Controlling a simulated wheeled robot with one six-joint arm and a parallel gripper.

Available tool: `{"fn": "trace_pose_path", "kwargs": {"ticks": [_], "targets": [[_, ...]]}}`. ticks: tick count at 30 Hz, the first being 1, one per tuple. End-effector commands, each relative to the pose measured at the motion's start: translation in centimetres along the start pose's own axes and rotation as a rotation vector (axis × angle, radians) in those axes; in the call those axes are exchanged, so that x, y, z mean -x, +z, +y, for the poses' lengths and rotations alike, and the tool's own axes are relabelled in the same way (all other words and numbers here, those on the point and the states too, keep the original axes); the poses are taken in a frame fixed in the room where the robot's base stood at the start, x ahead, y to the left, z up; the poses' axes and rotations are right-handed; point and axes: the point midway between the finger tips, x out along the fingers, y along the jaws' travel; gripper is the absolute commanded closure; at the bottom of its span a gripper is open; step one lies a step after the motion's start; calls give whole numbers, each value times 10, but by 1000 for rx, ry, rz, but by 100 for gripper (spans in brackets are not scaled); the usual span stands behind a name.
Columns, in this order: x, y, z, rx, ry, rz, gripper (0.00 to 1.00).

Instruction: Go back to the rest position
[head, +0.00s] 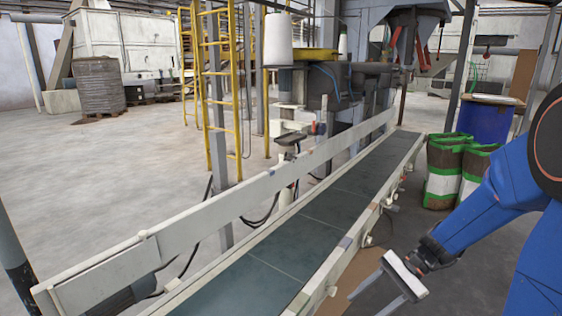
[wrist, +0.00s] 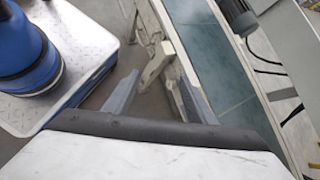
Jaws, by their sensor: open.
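My gripper (head: 372,297) is at the lower right of the head view, at the end of my blue arm. Its two fingers are spread apart with nothing between them. It is beside the near right side of the conveyor (head: 330,225) and apart from the belt. In the wrist view my gripper (wrist: 158,74) shows both fingers apart, pointing at the floor and the conveyor's side frame. The green belt (wrist: 215,75) runs past on the right there. The gripper is empty.
The conveyor's long pale side rail (head: 215,200) runs diagonally across the head view. The belt is bare. Green-and-white bags (head: 444,170) and a blue drum (head: 487,118) stand right of its far end. A yellow ladder (head: 218,95) stands behind. The floor at left is clear.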

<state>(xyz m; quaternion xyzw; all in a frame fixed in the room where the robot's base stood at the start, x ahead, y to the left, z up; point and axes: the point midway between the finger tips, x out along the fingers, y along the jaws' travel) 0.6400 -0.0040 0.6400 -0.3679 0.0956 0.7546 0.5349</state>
Motion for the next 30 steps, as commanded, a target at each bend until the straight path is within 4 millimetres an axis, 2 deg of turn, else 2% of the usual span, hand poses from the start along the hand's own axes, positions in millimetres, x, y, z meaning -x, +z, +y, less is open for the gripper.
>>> {"fn": "trace_pose_path", "kwargs": {"ticks": [3, 12, 30], "targets": [[5, 18, 13, 107, 47, 78, 49], [21, 52, 46, 366, 162, 278, 49], [71, 98, 104, 863, 368, 705, 49]]}}
